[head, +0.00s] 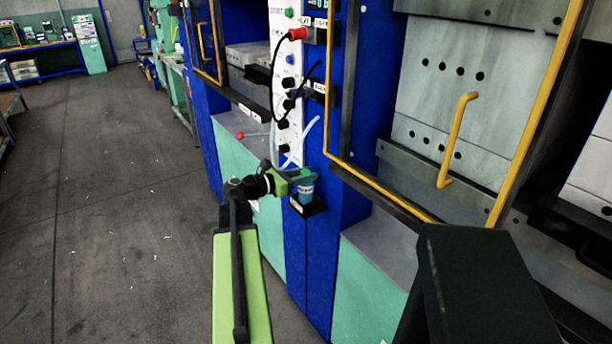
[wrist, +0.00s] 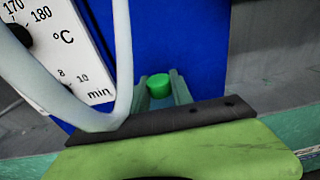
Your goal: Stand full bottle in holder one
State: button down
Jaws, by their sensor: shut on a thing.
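The bottle (head: 306,191) has a blue body with a pale label band. Its green cap (wrist: 159,87) shows in the wrist view between the two fingers. My gripper (head: 301,177) is shut on the bottle near its top, in front of the blue press post. The bottle looks upright. A small black holder (head: 311,210) is fixed low on the post, and the bottle's lower end is at it in the head view. I cannot tell whether the bottle rests on its floor. In the wrist view the bottle's body and the holder are hidden.
Pale hoses (wrist: 122,60) hang in front of the control panel (wrist: 62,40), close to my gripper. Yellow handles (head: 457,140) and a press door frame stand to the right. Floor at left is clear.

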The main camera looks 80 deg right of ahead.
jog(key=shift+f+b, duration=0.85)
jog(key=shift+f, duration=0.05)
jog(key=c, duration=1.1)
grip_release()
jog(key=shift+r, duration=0.1)
jog(key=shift+o, duration=0.2)
jog(key=p+v, duration=0.2)
jog(key=v, duration=1.5)
jog(key=shift+w, duration=0.2)
jog(key=shift+a, duration=0.1)
